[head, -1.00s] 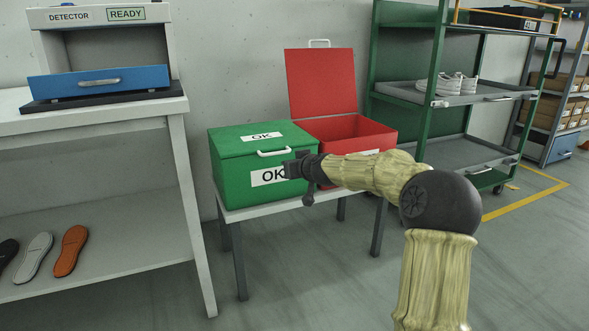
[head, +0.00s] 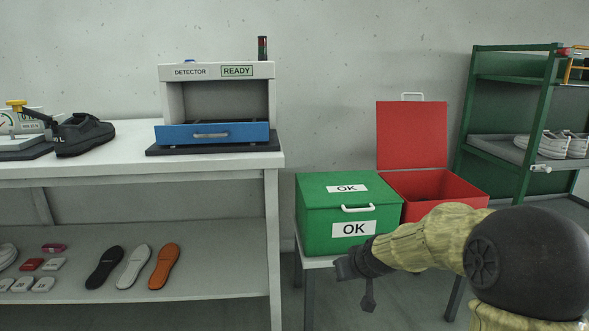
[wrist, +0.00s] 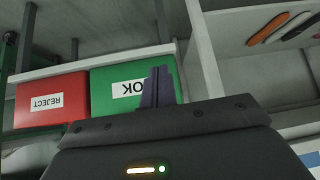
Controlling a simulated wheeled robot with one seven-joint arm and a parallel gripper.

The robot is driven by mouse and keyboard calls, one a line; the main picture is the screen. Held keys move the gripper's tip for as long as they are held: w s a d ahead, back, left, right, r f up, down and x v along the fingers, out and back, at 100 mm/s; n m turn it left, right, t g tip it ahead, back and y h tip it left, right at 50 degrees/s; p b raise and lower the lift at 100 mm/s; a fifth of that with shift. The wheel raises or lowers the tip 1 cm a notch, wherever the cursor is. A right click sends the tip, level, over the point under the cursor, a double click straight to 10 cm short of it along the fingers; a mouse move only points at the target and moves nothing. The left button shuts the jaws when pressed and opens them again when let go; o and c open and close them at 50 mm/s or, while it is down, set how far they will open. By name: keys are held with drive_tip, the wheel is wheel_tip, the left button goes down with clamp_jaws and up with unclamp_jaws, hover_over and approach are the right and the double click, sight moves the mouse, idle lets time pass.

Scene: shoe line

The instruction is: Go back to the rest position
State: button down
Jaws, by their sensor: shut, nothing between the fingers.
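My gripper (head: 352,270) is at the end of my outstretched arm in the head view, in front of the lower part of the green OK box (head: 318,222). In the wrist view the fingers of my gripper (wrist: 156,86) are together with nothing between them. They overlap the OK label of the green box (wrist: 105,100) in the picture; the gap to the box is hard to judge.
The green box is closed and stands beside an open red box (head: 448,188) on a small table. To the left is a white bench (head: 225,164) with a detector (head: 217,70) and a dark shoe (head: 84,135). A green rack (head: 545,100) holds white shoes (head: 553,146) at right.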

drive_tip(key=s+r+m+g+h+p, duration=0.15)
drive_tip(key=s+p, duration=0.25)
drive_tip(key=s, duration=0.5)
drive_tip(key=s+r+g+p, duration=0.2)
drive_tip(key=s+p, duration=0.2)
drive_tip(key=s, duration=0.4)
drive_tip(key=s+r+m+g+p, duration=0.1)
drive_tip(key=s+r+g+p, duration=0.15)
drive_tip(key=s, duration=0.65)
wheel_tip(320, 180, up, 36)
drive_tip(key=p, duration=3.7)
drive_tip(key=shift+w+d+t, duration=0.3)
drive_tip(key=shift+w+d, duration=0.15)
drive_tip(key=shift+r, duration=0.1)
